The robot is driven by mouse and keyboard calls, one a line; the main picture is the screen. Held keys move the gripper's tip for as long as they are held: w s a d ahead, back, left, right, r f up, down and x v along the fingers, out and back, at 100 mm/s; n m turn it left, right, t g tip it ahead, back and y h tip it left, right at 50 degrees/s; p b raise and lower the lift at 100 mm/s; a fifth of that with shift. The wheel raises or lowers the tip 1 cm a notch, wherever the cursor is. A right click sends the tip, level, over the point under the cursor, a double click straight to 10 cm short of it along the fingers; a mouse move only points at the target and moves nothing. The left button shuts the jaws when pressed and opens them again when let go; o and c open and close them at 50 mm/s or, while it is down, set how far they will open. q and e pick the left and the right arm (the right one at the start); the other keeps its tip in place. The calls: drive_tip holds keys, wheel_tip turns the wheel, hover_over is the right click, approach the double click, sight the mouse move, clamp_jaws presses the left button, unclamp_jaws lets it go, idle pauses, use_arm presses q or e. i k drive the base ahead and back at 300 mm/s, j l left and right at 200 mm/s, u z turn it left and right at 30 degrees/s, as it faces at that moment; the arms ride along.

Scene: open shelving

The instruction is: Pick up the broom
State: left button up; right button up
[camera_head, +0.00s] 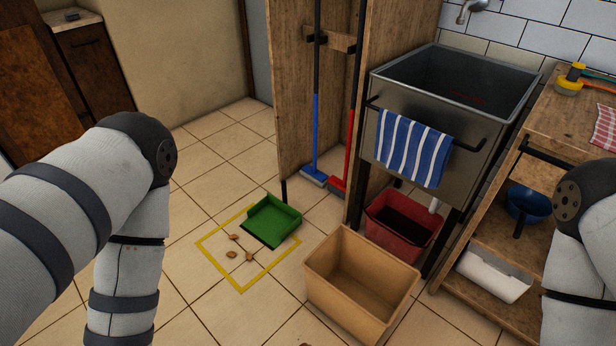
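Two long-handled floor tools stand upright in a narrow wooden cabinet near the middle of the camera_head view. One has a blue and black handle (316,130) and a blue-grey head resting on the floor. The other has a red and black handle (350,140) and a red head on the floor beside it. I cannot tell for sure which is the broom. Both pass a wooden holder bar (337,42). My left arm fills the left side and my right arm shows at the right edge. Both grippers are out of view.
A green dustpan (266,224) lies by a yellow floor square (222,276) holding several brown scraps. A wooden shelf unit (570,125) stands right. Tiled floor lies open left of the square.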

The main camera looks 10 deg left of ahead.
sight(338, 187)
drive_tip(key=i+j+z, duration=0.15)
drive_tip(key=j, duration=0.2)
drive_tip(key=i+j+z, duration=0.15)
drive_tip(key=j, duration=0.25)
drive_tip(key=i+j+z, duration=0.15)
drive_tip(key=j, duration=0.25)
drive_tip(key=i+j+z, duration=0.15)
drive_tip(key=j, duration=0.25)
drive_tip(key=j+z, duration=0.1)
drive_tip(key=j, duration=0.3)
drive_tip(key=i, duration=0.05)
